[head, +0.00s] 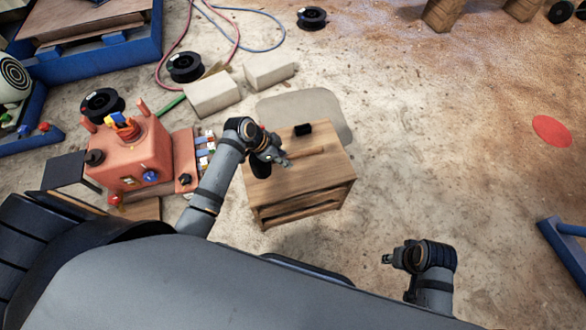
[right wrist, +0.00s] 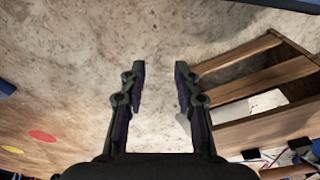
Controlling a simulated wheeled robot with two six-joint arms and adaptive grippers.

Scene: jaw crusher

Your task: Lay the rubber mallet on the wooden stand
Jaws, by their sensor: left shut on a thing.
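The wooden stand (head: 325,174) is a low brown table in the middle of the head view. Its slatted side shows at the right of the right wrist view (right wrist: 250,85). My left gripper (head: 284,162) is over the stand top, shut on the wooden handle of the rubber mallet (head: 308,152), which points right. I cannot tell whether the handle touches the top. A small black block (head: 303,129) is at the stand's far edge; its link to the handle is unclear. My right gripper (right wrist: 160,70) is open and empty, right of the stand and apart from it.
A red machine (head: 140,150) stands left of the stand, close to my left arm. Pale blocks (head: 212,94), black spools (head: 185,66) and hoses lie behind. A grey slab (head: 310,103) lies behind the stand. Floor to the right is mostly clear, with a red disc (head: 551,130).

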